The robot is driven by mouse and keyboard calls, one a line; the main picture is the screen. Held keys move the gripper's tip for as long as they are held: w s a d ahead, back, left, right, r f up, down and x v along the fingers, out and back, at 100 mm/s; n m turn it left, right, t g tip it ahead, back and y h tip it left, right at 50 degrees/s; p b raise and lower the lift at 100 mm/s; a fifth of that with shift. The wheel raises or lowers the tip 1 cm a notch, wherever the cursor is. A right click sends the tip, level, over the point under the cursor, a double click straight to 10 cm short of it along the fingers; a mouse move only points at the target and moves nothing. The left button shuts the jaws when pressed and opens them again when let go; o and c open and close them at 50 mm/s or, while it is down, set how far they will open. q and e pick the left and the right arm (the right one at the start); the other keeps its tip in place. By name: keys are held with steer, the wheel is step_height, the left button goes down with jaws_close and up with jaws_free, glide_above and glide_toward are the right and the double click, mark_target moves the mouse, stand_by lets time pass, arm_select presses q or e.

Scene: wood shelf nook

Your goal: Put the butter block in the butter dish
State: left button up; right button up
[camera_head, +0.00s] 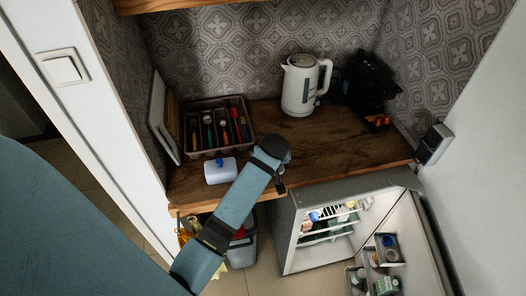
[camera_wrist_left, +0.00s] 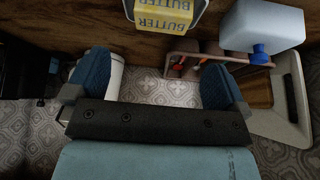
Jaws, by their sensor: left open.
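The yellow butter block (camera_wrist_left: 165,22), printed BUTTER, is cut off at the top of the left wrist view. Pale edges flank it; I cannot tell whether these belong to a dish under it. In the head view my arm hides that spot. A white box-like piece with a blue knob (camera_head: 220,171), apparently the butter dish or its cover, stands on the counter left of my gripper; it also shows in the left wrist view (camera_wrist_left: 262,24). My left gripper (camera_head: 276,158) is over the counter near its front edge. Its fingers (camera_wrist_left: 156,80) are open and empty, apart from the block.
A cutlery tray (camera_head: 218,127) stands at the back left, beside upright boards (camera_head: 165,115). A white kettle (camera_head: 301,86) and a black coffee machine (camera_head: 373,88) stand at the back right. Bare wood (camera_head: 335,140) lies right of my gripper. An open fridge (camera_head: 340,235) is below.

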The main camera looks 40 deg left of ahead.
arm_select(q)
steer(key=s+d+f+m+t+h, duration=0.3)
steer(key=s+d+f+m, duration=0.25)
steer(key=s+f, duration=0.35)
steer(key=s+d+m+t+h, duration=0.1)
steer(key=s+d+m+h, duration=0.1)
steer(key=s, duration=0.5)
steer(key=s+d+m+t+h, duration=0.1)
steer(key=s+d+m+t, duration=0.1)
steer(key=s, duration=0.5)
steer(key=shift+s+d+m+h, duration=0.4)
steer(key=shift+d+m, duration=0.05)
steer(key=shift+d, duration=0.7)
steer(key=shift+f, duration=0.1)
